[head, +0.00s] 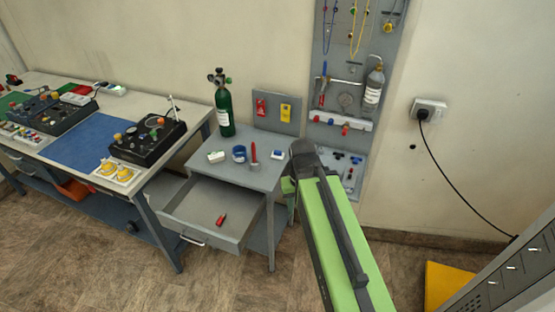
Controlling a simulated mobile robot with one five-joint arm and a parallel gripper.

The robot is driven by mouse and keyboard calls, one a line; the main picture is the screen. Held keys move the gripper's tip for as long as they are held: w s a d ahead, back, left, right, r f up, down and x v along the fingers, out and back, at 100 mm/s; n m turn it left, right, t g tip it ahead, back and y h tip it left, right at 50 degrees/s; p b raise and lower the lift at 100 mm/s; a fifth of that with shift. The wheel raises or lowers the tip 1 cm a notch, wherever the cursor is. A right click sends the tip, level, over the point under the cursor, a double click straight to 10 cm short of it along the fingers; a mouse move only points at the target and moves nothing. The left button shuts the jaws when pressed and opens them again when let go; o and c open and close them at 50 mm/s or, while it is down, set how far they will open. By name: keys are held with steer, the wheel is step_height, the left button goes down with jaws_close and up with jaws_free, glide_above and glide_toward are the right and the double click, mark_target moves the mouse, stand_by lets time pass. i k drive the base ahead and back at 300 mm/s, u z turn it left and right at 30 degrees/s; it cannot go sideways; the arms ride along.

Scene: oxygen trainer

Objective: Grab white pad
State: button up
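A small white pad-like block (216,156) lies flat on the left part of the small grey table's top (262,178). Nothing touches it. My green and black arm reaches up from the bottom of the head view and ends at the table's right edge, to the right of the white block and apart from it. My gripper's fingers do not show; the arm seems to hide them.
A blue tape roll (239,154) and a red-tipped tool (254,157) stand right of the block. A green cylinder (224,109) stands behind it. The drawer (187,237) is open with a red item (221,220) inside. A pegboard (327,62) rises behind the arm.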

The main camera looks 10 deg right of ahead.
mark_target(276, 154)
steer(key=z, duration=1)
steer(key=i, duration=1.25)
steer(key=z, duration=5.85)
steer(key=i, duration=0.1)
steer(key=z, duration=3.15)
steer(key=i, duration=0.5)
steer(key=u, duration=0.05)
steer(key=k, duration=0.8)
steer(key=z, duration=0.45)
steer(key=i, duration=0.2)
steer(key=u, duration=0.35)
